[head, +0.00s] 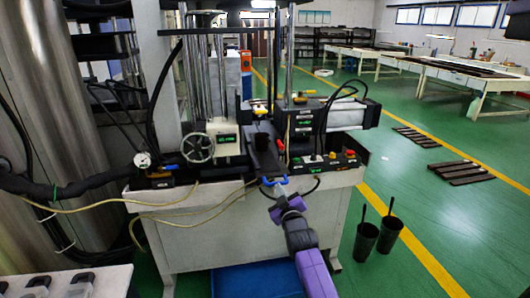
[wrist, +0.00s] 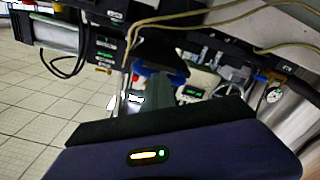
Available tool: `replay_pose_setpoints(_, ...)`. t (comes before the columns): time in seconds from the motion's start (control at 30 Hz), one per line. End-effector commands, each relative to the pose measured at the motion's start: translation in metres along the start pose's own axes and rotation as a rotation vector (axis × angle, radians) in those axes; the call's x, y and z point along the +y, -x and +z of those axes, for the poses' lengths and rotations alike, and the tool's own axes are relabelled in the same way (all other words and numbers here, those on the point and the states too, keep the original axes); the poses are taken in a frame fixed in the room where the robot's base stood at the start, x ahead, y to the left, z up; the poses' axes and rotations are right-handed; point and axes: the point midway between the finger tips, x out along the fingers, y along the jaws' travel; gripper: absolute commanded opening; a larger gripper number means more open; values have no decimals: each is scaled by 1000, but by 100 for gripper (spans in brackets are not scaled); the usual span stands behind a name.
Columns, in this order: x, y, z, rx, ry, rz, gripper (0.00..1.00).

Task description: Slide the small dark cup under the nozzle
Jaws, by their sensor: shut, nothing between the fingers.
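A small dark cup (head: 263,127) appears to stand at the upper end of a dark sloping plate (head: 266,158) at the machine's front, but dark on dark makes its outline hard to read. A yellow-topped fitting (head: 260,110) is just above it; I cannot make out the nozzle clearly. My gripper (head: 274,181), with blue fingertips, is shut and empty at the plate's lower front end, below and apart from the cup. In the wrist view the blue fingertips (wrist: 158,78) show in front of a dark shape, and the cup cannot be told apart there.
A handwheel (head: 198,147) and gauge stand left of the plate, a button box (head: 350,154) right. Loose hoses (head: 170,202) cross the machine's front. Two dark buckets (head: 365,241) with sticks stand on the floor at right. Green floor beyond is mostly free.

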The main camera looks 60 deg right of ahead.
Motion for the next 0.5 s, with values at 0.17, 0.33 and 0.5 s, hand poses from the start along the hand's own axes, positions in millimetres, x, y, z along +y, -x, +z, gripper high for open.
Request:
replay_pose_setpoints(0.17, 1, -12, 0, 0, -1, 1, 0)
replay_pose_setpoints(0.33, 0, -23, 1, 1, 0, 1, 0)
replay_pose_setpoints(0.5, 0, -34, 2, 0, -1, 1, 0)
